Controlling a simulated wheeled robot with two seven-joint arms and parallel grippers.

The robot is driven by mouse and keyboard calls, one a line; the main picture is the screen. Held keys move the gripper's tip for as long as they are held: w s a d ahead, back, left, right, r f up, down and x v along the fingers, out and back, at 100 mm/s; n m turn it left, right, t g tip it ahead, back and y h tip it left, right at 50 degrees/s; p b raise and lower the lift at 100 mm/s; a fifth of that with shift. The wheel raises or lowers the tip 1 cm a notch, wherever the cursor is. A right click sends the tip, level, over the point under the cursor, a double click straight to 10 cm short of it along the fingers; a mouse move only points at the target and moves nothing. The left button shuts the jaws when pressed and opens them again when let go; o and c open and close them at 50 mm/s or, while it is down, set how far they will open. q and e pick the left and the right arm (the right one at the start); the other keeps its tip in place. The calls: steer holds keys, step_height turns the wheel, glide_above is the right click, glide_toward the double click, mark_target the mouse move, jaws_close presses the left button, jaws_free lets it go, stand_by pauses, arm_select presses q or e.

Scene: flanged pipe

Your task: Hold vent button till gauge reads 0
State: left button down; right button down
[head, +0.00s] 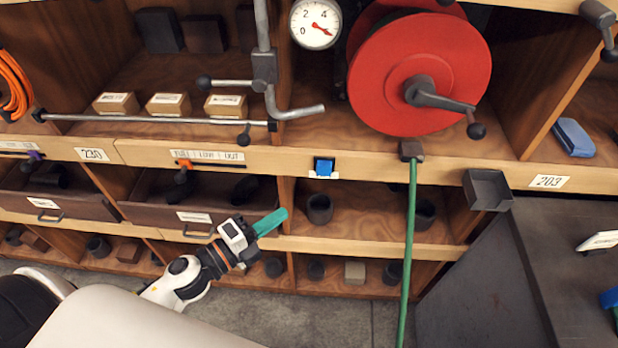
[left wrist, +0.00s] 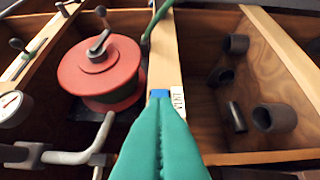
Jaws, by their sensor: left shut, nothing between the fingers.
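The gauge (head: 315,24) is a round white dial on the back of the shelf, with 0, 2 and 4 readable. Its red needle points right and slightly down, past the 4. The blue vent button (head: 323,167) sits in a dark frame on the shelf's front edge, below the gauge. My left gripper (head: 272,222) has teal fingers, is shut and empty, and is below and left of the button, apart from it. In the left wrist view the fingers (left wrist: 160,145) point toward the button (left wrist: 160,94), whose lower part they hide. My right gripper is not in view.
A red reel (head: 420,70) with a crank stands right of the gauge. A green hose (head: 411,250) hangs down right of the button. A bent grey pipe handle (head: 295,110) sticks out above the button. A grey open box (head: 487,190) is fixed at the right.

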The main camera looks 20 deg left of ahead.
arm_select(q)
steer(key=p, duration=0.3)
glide_toward(323, 171)
steer(key=w+d, duration=0.1)
steer(key=d, duration=0.3)
steer(key=w, duration=0.2)
steer(key=w+a+p, duration=0.1)
steer(key=w, duration=0.1)
steer(key=shift+w, duration=0.1)
